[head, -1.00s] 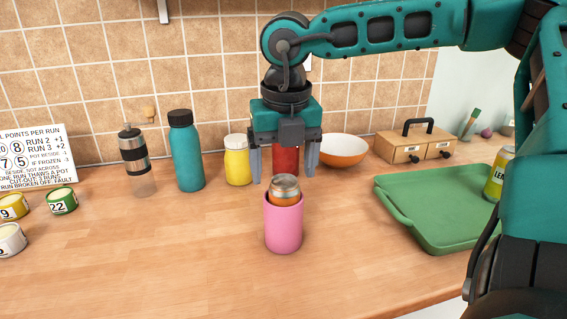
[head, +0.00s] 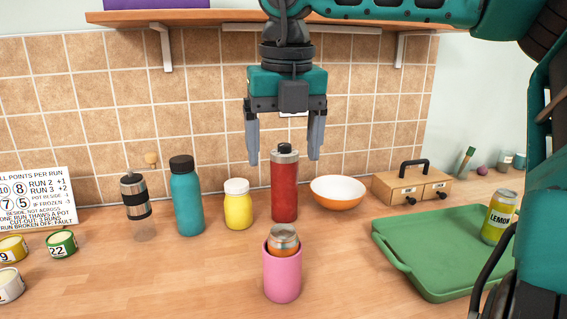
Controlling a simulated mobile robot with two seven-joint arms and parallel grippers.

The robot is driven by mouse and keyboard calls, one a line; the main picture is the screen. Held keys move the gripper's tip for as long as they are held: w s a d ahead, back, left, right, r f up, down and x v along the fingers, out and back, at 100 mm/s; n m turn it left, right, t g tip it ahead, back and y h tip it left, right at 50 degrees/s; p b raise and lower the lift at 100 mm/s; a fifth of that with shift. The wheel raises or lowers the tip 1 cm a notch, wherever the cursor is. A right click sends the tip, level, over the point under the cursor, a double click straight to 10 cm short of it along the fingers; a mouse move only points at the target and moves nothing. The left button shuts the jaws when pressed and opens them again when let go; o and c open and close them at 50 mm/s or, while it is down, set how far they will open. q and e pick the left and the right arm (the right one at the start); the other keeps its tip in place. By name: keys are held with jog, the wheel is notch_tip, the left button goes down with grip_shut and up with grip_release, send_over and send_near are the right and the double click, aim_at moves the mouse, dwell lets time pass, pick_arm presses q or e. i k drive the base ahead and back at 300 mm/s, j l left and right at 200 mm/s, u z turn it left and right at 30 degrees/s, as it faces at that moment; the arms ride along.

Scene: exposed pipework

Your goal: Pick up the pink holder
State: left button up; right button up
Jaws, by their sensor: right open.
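The pink holder (head: 282,278) stands upright on the wooden counter in the middle front. An orange can with a silver top (head: 284,240) sits inside it and sticks out above its rim. My right gripper (head: 285,157) is open and empty, pointing down. In the picture it is above the holder and can, with its fingers apart on either side of the red bottle's top. My left gripper is not in view.
Behind the holder stand a red bottle (head: 284,190), a yellow jar (head: 238,208), a teal bottle (head: 186,198) and an orange bowl (head: 338,192). A green tray (head: 425,250) with a lemon can (head: 498,218) lies at right. Counter around the holder is clear.

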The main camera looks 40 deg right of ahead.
aim_at(282, 276)
jog(key=k, duration=1)
